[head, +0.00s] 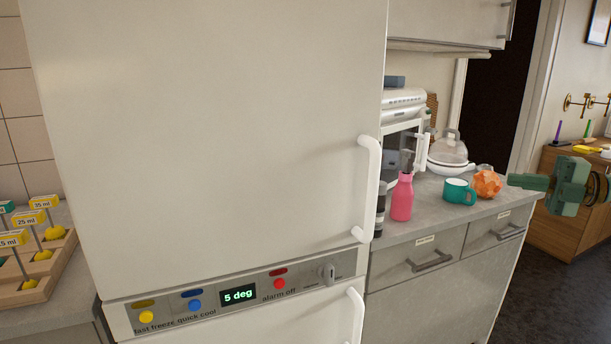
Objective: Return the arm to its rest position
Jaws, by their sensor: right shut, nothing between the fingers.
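My right gripper (530,181) is dark green and comes in at the right edge of the head view. Its fingers point left, over the right end of the grey counter (408,225). It is shut and empty, apart from the orange faceted object (487,183) to its left in the picture. My left gripper does not show in the head view.
A tall white fridge (210,130) with white handles (368,190) fills the middle. A pink bottle (402,198), a teal mug (458,191) and a white microwave (403,150) stand on the counter. A wooden rack (62,255) with yellow labels sits at left. Dark floor (560,290) is clear at lower right.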

